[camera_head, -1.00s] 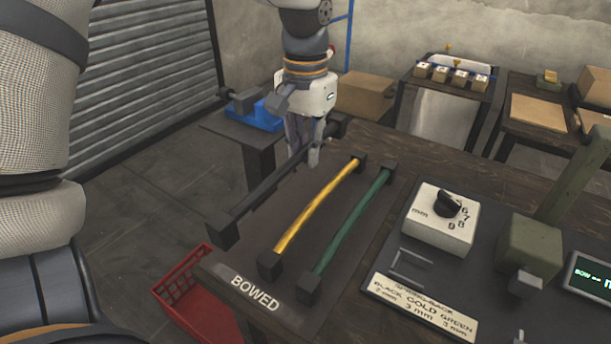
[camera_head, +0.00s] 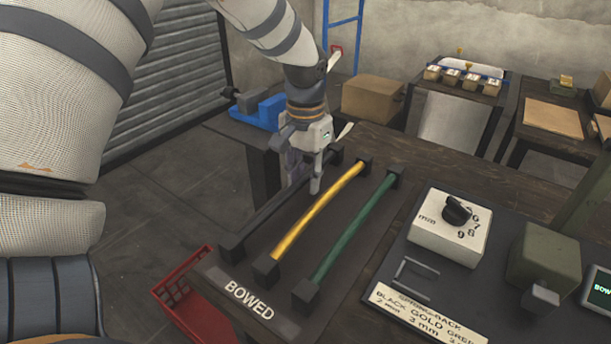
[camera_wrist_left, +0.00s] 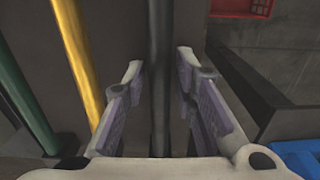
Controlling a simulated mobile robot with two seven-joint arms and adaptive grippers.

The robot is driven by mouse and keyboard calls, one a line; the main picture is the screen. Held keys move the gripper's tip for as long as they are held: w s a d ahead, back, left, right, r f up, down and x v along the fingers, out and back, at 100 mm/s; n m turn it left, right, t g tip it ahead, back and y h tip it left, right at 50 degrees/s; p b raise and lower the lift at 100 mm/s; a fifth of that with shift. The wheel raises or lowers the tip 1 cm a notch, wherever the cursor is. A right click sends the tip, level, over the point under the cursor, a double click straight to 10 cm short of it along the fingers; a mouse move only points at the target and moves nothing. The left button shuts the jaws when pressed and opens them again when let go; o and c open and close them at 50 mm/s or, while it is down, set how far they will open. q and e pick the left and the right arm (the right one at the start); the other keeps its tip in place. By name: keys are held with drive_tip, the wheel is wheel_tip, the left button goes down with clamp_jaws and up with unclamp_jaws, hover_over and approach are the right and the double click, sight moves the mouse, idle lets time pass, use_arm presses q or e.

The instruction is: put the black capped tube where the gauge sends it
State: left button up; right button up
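The black capped tube (camera_head: 285,205) lies along the left side of the dark tray labelled BOWED (camera_head: 247,301), left of the gold and green tubes. My left gripper (camera_head: 302,186) is low over its far half, pointing down. In the left wrist view the black tube (camera_wrist_left: 160,70) runs between the two fingers (camera_wrist_left: 160,105), with a gap on each side, so the gripper is open around it. The gauge's display (camera_head: 601,292) is cut off at the right edge; only "BOW" reads. My right gripper is not in view.
The gold tube (camera_head: 318,212) and green tube (camera_head: 353,232) lie close beside it. A mm dial box (camera_head: 446,240) and a springback plate (camera_head: 425,318) are to the right. A red crate (camera_head: 190,305) stands below the tray's near left corner.

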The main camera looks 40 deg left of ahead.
use_arm(q)
wheel_tip(320, 180, up, 12)
drive_tip(key=shift+p, duration=0.45)
idle(0.4)
